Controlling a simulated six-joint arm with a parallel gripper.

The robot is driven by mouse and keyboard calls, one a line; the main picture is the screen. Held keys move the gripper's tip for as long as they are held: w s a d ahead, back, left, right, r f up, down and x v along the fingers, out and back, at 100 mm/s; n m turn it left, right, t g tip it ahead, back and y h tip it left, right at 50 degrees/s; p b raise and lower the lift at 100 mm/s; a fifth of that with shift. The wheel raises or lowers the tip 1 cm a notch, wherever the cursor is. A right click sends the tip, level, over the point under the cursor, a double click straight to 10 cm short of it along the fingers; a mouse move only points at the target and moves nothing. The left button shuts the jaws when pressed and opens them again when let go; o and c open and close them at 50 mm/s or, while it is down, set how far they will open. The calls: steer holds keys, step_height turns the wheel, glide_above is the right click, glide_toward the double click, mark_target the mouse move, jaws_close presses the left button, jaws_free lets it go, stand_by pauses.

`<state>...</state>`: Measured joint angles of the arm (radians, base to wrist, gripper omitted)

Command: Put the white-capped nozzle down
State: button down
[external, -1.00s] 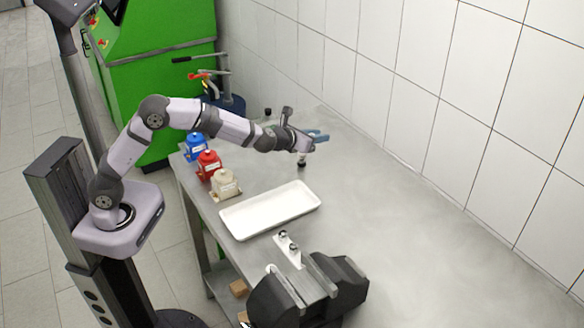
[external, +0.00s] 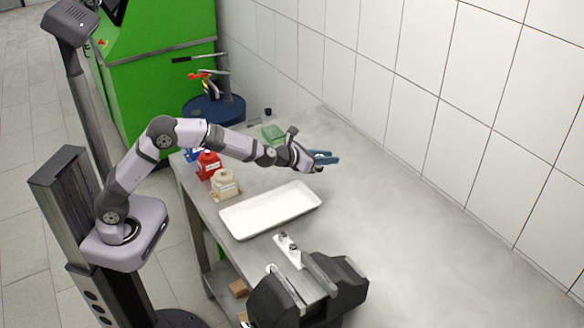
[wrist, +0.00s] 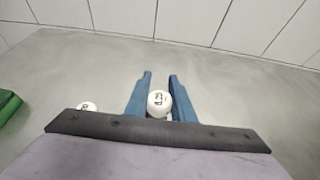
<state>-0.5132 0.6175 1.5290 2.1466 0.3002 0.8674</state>
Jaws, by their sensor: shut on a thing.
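The white-capped nozzle (wrist: 159,103) sits between the two blue fingers of my gripper (wrist: 160,75) in the wrist view, its round white cap facing the camera. My gripper is shut on it. In the external view my gripper (external: 328,158) is low over the steel table behind the white tray. The nozzle is mostly hidden there, and I cannot tell whether its lower end touches the table. A second white cap (wrist: 87,106) shows left of the fingers in the wrist view, partly hidden by the gripper body.
The white tray (external: 232,226) lies empty on the table (external: 400,215). Red (external: 208,164) and cream (external: 224,184) containers stand left of it. A green box (external: 272,132) and a small dark-topped item (external: 267,112) are behind my arm. The table to the right is clear; a tiled wall borders it.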

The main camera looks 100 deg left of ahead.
mark_target(326, 177)
steer(key=shift+f+b, duration=0.55)
steer(key=shift+f, duration=1.55)
steer(key=shift+f, duration=0.25)
steer(key=c, duration=1.5)
jaws_free()
steer(key=shift+r, duration=0.1)
steer(key=shift+d+r, duration=0.1)
steer(key=shift+r, duration=0.1)
steer(key=b+v, duration=0.2)
steer(key=v, duration=1)
steer(key=shift+f, duration=0.15)
